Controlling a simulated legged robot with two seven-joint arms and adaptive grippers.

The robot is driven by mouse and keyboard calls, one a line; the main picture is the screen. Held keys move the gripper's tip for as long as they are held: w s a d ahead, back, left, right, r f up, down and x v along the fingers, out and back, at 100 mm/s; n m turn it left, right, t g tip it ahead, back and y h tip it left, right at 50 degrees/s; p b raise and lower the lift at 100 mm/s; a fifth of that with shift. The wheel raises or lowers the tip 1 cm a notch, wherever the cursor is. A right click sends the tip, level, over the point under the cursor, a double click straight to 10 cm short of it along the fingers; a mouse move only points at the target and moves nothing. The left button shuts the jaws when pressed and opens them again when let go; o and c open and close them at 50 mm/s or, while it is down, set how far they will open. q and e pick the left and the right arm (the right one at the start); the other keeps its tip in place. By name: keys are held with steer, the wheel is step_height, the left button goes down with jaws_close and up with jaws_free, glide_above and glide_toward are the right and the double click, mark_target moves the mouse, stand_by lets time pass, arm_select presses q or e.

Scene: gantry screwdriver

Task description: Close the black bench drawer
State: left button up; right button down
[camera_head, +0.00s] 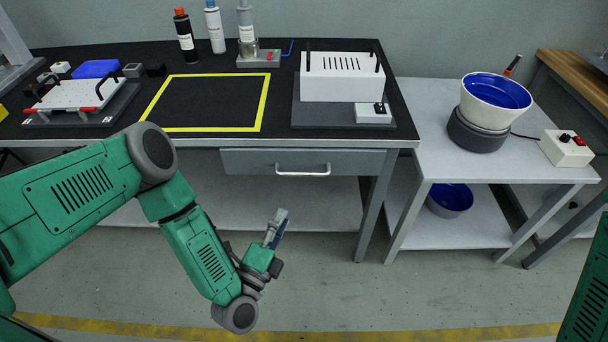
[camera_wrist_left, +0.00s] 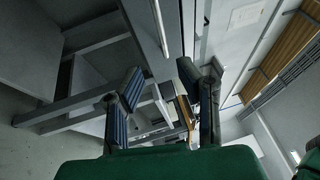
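The bench drawer (camera_head: 250,161) is a dark grey panel under the black-topped bench, with a silver bar handle (camera_head: 303,171). How far it stands out is hard to tell. My left gripper (camera_head: 278,224) is in front of the bench, below the handle and apart from it. In the left wrist view its two ribbed fingers (camera_wrist_left: 163,84) are spread apart with nothing between them in their grip. A pale bar that looks like the handle (camera_wrist_left: 160,28) shows beyond the fingers. My right gripper is out of view; only a green part of my right arm shows at the right edge.
The bench leg (camera_head: 376,205) stands right of the drawer. A side table (camera_head: 430,155) with a blue-lined bowl (camera_head: 497,91) is further right. The bench's lower shelf (camera_head: 325,210) is behind my gripper. The floor in front is clear.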

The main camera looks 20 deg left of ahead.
mark_target(304, 174)
arm_select(q)
steer(key=shift+w+d+r+b, duration=0.35)
steer(key=shift+w+b, duration=0.65)
steer(key=shift+w, duration=1.25)
steer(key=shift+w+d+r+b, duration=0.1)
steer(key=shift+w+r+b, duration=0.65)
steer(key=shift+w, duration=1.5)
steer(key=shift+w+d+r+b, duration=0.1)
steer(key=shift+w+d+b, duration=0.15)
steer(key=shift+w+b, duration=1.5)
steer(key=shift+w+p, duration=0.5)
steer(key=shift+p, duration=0.05)
steer(key=shift+d, duration=0.1)
jaws_close()
